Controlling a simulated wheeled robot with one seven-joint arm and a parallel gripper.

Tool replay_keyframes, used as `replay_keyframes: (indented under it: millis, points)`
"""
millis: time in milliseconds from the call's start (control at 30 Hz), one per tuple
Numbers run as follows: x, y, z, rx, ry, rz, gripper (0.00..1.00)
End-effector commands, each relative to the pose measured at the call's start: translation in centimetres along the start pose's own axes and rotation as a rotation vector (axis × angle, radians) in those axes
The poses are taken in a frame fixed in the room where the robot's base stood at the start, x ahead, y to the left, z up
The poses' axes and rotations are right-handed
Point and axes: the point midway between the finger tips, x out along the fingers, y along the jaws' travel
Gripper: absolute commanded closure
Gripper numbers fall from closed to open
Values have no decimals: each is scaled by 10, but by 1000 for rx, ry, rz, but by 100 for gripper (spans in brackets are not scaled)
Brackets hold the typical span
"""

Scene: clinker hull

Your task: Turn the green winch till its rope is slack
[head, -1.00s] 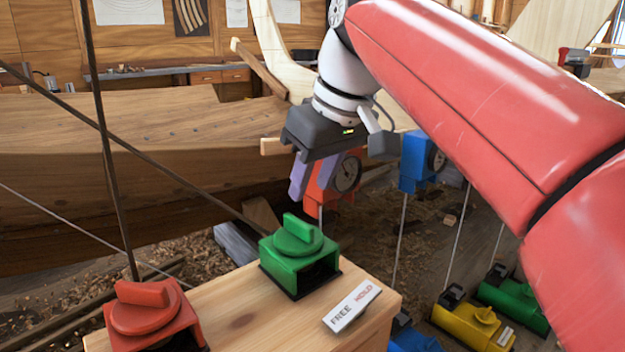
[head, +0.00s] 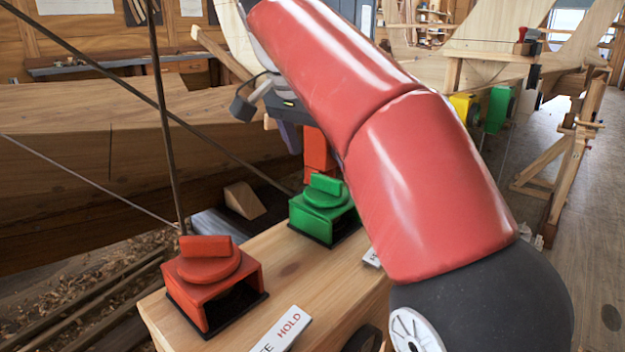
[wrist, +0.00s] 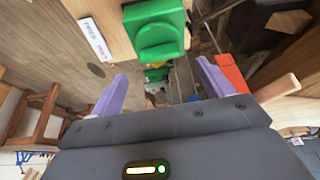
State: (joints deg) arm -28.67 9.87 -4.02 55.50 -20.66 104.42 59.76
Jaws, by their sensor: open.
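The green winch (head: 322,213) sits on the pale wooden bench, its raised grip bar on a round knob. In the wrist view the winch (wrist: 158,32) lies beyond my fingertips, apart from them. A dark rope (head: 215,143) runs straight from the upper left down to it. The small white plate (head: 371,257) beside it is mostly behind my arm; in the wrist view its lettering is too small to read. My gripper (wrist: 160,82) is open and empty, with purple fingers spread. In the head view my red arm hides most of it.
A red winch (head: 208,272) stands on the bench (head: 255,268) at the near left, with a plate reading HOLD (head: 283,330). A red gauge box (head: 318,150) is behind the green winch. The wooden hull (head: 80,150) fills the left. Open floor lies right.

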Motion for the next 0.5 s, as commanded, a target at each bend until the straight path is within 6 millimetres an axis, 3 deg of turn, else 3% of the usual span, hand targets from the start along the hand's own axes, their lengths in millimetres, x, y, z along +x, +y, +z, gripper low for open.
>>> replay_keyframes:
  millis: [200, 500]
  points:
    - [40, 1, 2, -2, -1, 2, 20]
    - [61, 0, 1, -4, -1, -2, 20]
